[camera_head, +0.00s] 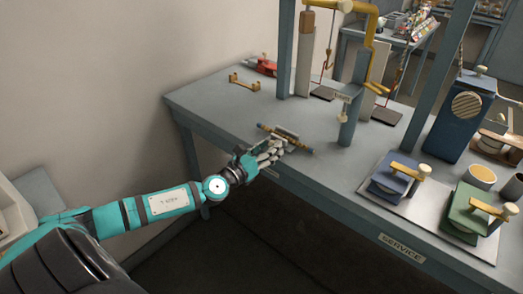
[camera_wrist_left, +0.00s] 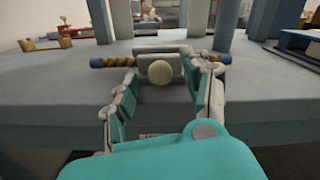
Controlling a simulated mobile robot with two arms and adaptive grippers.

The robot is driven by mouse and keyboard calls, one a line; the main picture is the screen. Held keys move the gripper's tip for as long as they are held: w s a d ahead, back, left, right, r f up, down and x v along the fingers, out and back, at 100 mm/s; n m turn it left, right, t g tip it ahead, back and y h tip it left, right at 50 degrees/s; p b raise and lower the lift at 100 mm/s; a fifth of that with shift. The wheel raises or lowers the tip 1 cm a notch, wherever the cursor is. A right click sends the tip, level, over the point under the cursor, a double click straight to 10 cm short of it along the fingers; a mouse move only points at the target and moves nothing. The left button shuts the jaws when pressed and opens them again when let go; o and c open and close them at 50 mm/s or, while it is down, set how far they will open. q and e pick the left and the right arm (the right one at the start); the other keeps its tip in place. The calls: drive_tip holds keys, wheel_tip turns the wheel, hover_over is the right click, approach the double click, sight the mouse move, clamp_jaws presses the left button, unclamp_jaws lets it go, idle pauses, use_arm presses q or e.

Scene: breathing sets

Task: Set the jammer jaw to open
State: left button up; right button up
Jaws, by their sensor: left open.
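A small grey device, which looks like the jammer jaw (camera_head: 288,134), sits at the table's front edge. A brass-coloured rod with blue ends (camera_head: 303,148) runs across it. In the left wrist view a round cream knob (camera_wrist_left: 160,72) faces me at the front of the grey body (camera_wrist_left: 157,49), with the rod (camera_wrist_left: 112,62) showing on both sides. My left gripper (camera_head: 274,148) is open at the table edge, its fingers on either side of the knob. I cannot tell whether they touch it. How far the jaw is open is unclear. My right gripper is not in view.
The grey-blue table (camera_head: 220,112) has bare room left of the device. A brass bracket (camera_head: 244,82) and a red tool (camera_head: 262,65) lie at the back left. Upright posts (camera_head: 350,115) stand behind. A blue device (camera_head: 395,178) and a green device (camera_head: 468,212) sit on a tray at right.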

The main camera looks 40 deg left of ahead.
use_arm(q)
drive_tip(key=s, duration=1.1)
drive_tip(key=shift+s+a, duration=0.4)
drive_tip(key=shift+a, duration=0.05)
